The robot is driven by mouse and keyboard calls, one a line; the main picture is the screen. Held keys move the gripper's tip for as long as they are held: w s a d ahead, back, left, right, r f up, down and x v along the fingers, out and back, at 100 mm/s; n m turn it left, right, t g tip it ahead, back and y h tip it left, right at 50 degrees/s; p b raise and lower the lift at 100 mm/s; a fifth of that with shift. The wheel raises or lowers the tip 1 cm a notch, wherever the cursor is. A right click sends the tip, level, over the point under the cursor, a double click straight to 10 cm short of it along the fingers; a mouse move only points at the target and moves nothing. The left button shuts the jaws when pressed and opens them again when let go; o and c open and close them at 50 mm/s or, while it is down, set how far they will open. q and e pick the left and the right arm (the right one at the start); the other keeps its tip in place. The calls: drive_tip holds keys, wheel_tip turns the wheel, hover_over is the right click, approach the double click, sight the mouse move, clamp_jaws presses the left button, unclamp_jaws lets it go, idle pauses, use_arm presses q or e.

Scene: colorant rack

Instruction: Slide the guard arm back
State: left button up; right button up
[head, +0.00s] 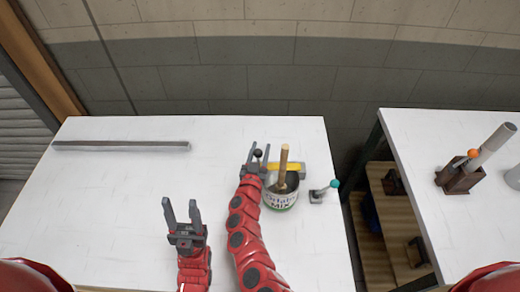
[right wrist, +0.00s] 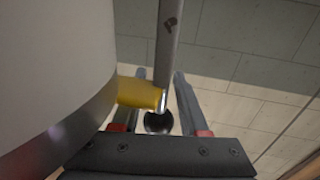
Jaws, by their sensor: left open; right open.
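The yellow guard arm (head: 286,168) lies behind a white can (head: 280,197) marked "MIX", with its left end near my right gripper. A black knob (head: 258,153) stands at that end. My right gripper (head: 258,149) is open, its fingers on either side of the knob. In the right wrist view, the yellow arm's end (right wrist: 140,94) and the black knob (right wrist: 158,122) show between the open fingers (right wrist: 160,78). Whether the fingers touch them, I cannot tell. My left gripper (head: 180,205) is open and empty above the table, left of the can.
A wooden stick (head: 284,162) stands in the can. A teal-knobbed lever (head: 330,187) is right of it. A long grey bar (head: 110,146) lies at the table's back left. The white table's (head: 100,210) left half is mostly clear. A second table (head: 430,150) stands right, across a gap.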

clamp_jaws()
idle(1.4)
